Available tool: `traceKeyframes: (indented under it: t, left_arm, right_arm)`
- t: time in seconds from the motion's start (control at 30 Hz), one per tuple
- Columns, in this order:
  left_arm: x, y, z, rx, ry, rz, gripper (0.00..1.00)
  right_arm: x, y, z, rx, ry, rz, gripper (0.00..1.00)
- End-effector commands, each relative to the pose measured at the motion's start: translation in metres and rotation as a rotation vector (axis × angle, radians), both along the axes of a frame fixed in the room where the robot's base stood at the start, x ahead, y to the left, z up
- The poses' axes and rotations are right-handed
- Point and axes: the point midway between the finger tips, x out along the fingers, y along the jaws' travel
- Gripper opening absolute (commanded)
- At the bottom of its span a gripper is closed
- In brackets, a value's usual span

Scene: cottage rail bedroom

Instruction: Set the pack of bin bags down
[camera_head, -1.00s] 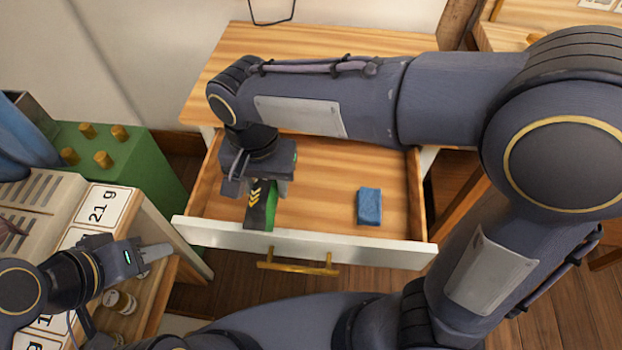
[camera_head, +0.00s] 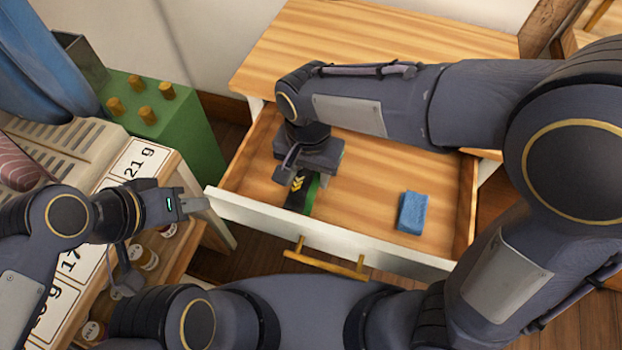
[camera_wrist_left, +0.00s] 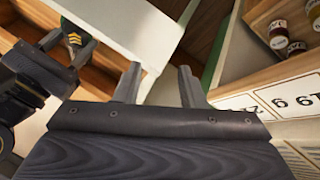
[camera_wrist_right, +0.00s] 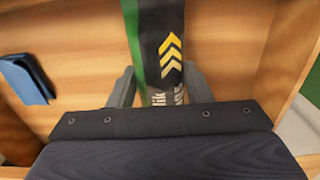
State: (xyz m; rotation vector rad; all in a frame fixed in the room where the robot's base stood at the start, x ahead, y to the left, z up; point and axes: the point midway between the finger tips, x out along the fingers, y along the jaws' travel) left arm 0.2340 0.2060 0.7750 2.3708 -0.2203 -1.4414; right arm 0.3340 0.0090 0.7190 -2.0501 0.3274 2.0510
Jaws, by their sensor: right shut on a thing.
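The pack of bin bags (camera_head: 299,198), black and green with yellow chevrons, is inside the open drawer (camera_head: 365,170), near its left side and just behind the white front panel. My right gripper (camera_head: 306,179) is over the pack and shut on it. In the right wrist view the pack (camera_wrist_right: 165,45) lies between the two fingers, with the wooden drawer floor behind it. I cannot tell whether the pack touches the floor. My left gripper (camera_head: 190,204) is empty outside the drawer's left front corner; its fingers stand apart in the left wrist view (camera_wrist_left: 158,88).
A blue sponge-like block (camera_head: 412,212) lies in the drawer's right part. The drawer floor between it and the pack is clear. A green box with wooden pegs (camera_head: 165,120) and a shelf with number cards (camera_head: 140,160) and jars (camera_head: 143,258) stand at left.

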Motion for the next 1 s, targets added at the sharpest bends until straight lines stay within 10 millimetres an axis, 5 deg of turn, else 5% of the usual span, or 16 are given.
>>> traceKeyframes:
  t: [0.13, 0.57, 0.6, 0.7, 0.77, 1.0]
  left_arm:
    - [0.000, 0.000, -0.010, 0.000, 0.000, 0.000, 0.36]
    - [0.000, 0.000, -0.011, 0.000, 0.000, 0.000, 0.36]
    - [0.000, 0.000, -0.011, 0.000, 0.000, 0.000, 0.36]
    - [0.000, 0.000, -0.011, 0.000, 0.000, 0.000, 0.36]
    - [0.000, 0.000, -0.011, 0.000, 0.000, 0.000, 0.36]
    - [0.000, 0.000, -0.010, 0.000, 0.000, 0.000, 0.36]
  right_arm:
    - [0.000, 0.000, -0.023, -0.001, 0.000, 0.001, 0.15]
    - [0.000, 0.000, -0.028, 0.001, -0.001, 0.000, 0.15]
    - [0.000, 0.000, -0.029, 0.001, 0.000, 0.000, 0.46]
    - [0.000, 0.000, -0.028, 0.001, -0.001, 0.000, 0.59]
    - [0.000, 0.000, -0.028, 0.001, 0.000, 0.000, 0.67]
    - [0.000, 0.000, -0.028, 0.000, 0.000, 0.001, 0.67]
